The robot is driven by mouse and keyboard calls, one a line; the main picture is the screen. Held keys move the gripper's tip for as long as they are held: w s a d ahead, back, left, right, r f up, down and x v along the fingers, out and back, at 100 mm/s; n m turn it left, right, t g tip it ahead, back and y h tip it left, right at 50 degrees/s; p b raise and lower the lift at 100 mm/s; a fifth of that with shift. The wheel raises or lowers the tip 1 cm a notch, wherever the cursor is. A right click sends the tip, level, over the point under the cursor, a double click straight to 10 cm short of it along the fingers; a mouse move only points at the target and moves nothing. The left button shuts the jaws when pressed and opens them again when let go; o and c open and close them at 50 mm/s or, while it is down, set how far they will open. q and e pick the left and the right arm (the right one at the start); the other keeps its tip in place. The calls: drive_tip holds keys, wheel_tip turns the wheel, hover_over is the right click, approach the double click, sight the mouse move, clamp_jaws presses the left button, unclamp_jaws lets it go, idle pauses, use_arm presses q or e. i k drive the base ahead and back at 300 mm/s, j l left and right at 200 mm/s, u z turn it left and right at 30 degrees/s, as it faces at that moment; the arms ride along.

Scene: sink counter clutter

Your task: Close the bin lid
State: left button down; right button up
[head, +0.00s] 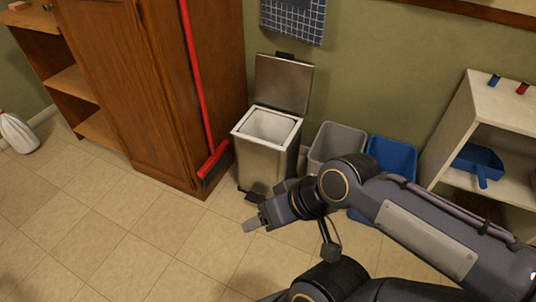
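The bin (263,158) is a metallic step bin with a white inner liner, standing against the green wall just right of the wooden cabinet. Its lid (283,83) is open and stands upright behind the opening, leaning near the wall. My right gripper (251,225) is in front of the bin's base, low in the picture and pointing left. I see no object in it, and its finger gap cannot be made out. My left gripper is not in view.
A red-handled broom (197,85) leans on the wooden cabinet (150,90) left of the bin. A grey bin (338,143) and a blue bin (391,156) stand to its right. A white shelf (503,107) holds a blue dustpan (478,160).

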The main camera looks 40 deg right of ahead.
sight(283, 82)
drive_tip(key=z, duration=1.4)
drive_tip(key=i+j+u, duration=0.1)
drive_tip(key=i+u, duration=0.2)
drive_tip(key=i, duration=0.2)
drive_tip(key=i+u, duration=0.35)
drive_tip(key=i, duration=0.2)
